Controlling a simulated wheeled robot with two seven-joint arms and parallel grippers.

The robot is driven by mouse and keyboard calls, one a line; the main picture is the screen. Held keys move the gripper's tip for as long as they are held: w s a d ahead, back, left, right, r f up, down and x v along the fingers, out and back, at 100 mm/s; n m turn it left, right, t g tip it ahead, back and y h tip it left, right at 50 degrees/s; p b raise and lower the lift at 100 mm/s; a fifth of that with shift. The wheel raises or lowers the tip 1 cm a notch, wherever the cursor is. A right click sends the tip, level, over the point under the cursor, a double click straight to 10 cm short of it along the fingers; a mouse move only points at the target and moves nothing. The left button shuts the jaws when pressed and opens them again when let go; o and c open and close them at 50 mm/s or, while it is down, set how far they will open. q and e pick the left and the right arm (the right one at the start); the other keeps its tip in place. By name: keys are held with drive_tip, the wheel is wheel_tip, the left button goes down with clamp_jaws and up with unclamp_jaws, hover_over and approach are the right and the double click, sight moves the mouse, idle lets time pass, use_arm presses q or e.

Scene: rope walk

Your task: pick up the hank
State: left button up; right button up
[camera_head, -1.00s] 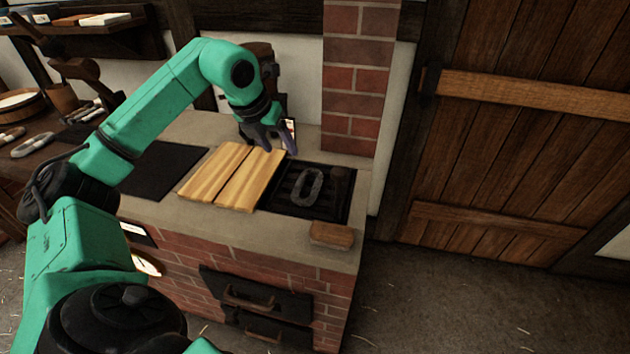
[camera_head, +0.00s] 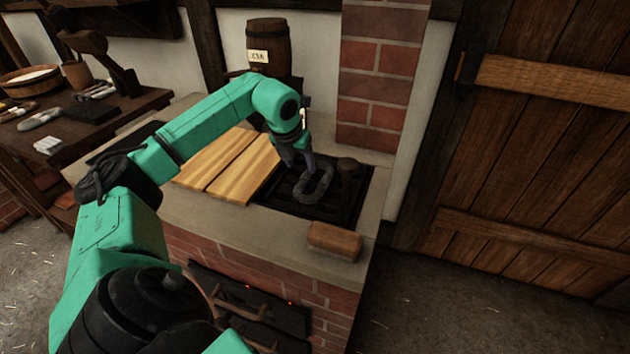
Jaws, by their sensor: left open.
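The hank (camera_head: 327,184) is a grey oval loop of rope. It lies on the dark slatted grate (camera_head: 345,211) at the right of the brick stove's top. My left gripper (camera_head: 302,170) is open and points down at the hank's left end, just above or beside it. I cannot tell whether a finger touches the hank. The gripper hides a little of the grate behind it. My right gripper is out of view.
Two pale wooden boards (camera_head: 222,165) lie left of the grate. A brown block (camera_head: 334,241) sits at the stove's front right edge. A brick chimney (camera_head: 379,90) rises behind. A barrel (camera_head: 268,48) stands at the back.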

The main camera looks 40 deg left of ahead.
sight(305, 175)
use_arm(q)
drive_tip(key=p+x, duration=0.1)
drive_tip(key=x, duration=0.3)
drive_tip(key=shift+w+d+f, duration=0.15)
drive_tip(key=shift+f, duration=0.05)
drive_tip(key=shift+w+f, duration=0.15)
drive_tip(key=shift+f, duration=0.2)
clamp_jaws()
drive_tip(key=shift+r, duration=0.15)
wheel_tip(305, 175, up, 20)
drive_tip(key=p, duration=0.2)
